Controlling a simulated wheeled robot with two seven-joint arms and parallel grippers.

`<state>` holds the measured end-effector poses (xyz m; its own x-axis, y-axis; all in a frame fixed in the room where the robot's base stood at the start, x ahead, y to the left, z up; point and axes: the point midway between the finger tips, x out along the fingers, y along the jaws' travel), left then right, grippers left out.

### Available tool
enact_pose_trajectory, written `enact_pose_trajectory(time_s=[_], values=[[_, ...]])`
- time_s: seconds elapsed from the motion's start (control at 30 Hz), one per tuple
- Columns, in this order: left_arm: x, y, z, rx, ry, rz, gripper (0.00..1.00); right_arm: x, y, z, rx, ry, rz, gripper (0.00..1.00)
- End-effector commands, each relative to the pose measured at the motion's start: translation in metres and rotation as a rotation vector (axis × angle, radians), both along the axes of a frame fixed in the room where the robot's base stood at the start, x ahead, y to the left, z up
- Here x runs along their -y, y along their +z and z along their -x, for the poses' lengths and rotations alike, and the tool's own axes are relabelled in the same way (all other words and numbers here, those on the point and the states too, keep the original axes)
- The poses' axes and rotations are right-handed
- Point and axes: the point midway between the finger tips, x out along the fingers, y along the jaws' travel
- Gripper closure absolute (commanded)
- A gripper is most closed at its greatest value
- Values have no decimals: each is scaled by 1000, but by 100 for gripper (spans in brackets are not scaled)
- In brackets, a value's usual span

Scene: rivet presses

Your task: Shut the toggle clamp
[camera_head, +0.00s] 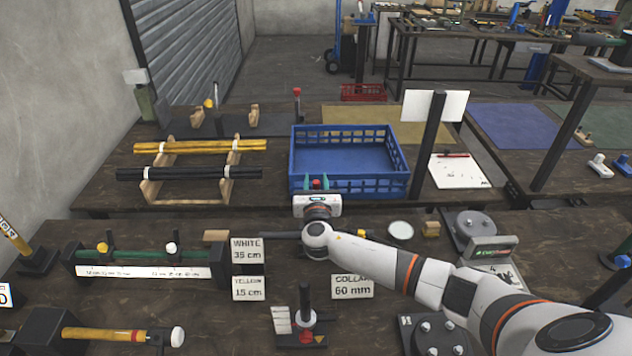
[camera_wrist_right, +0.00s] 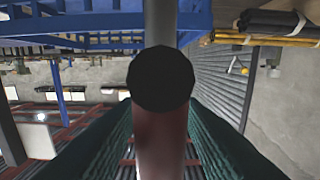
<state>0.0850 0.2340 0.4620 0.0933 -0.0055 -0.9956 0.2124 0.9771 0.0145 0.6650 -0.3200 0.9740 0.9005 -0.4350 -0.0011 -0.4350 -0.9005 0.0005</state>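My right gripper (camera_head: 317,184) is in front of the blue crate, its green fingers pointing away from the head camera. A red handle, apparently the toggle clamp's (camera_head: 317,183), shows between the fingers. In the right wrist view the same red handle (camera_wrist_right: 161,140), with a round black end, lies between the green fingers (camera_wrist_right: 161,115), and a grey rod runs from behind it. The fingers flank the handle closely, but contact is unclear. The clamp's base and jaw are hidden behind my arm, so its position cannot be read. My left gripper is not in view.
The blue crate (camera_head: 350,188) stands just behind the gripper. A dark post (camera_head: 428,145) rises to its right. Racked yellow and black rods (camera_head: 200,146) lie left. Label cards (camera_head: 247,251) and a small upright fixture (camera_head: 306,320) stand in front.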

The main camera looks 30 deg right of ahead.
Motion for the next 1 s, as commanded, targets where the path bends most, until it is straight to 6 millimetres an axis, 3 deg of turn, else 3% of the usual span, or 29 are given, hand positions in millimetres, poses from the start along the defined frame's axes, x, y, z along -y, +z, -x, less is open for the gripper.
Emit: enact_pose_trajectory(time_s=[0.03,0.2,0.47,1.0], values=[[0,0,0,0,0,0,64,0,0,0,0,0,0,75],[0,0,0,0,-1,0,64,0,0,0,0,0,0,100],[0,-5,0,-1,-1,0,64,0,-3,1,11,-1,7,100],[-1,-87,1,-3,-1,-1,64,-13,-5,28,301,-1,145,100]])
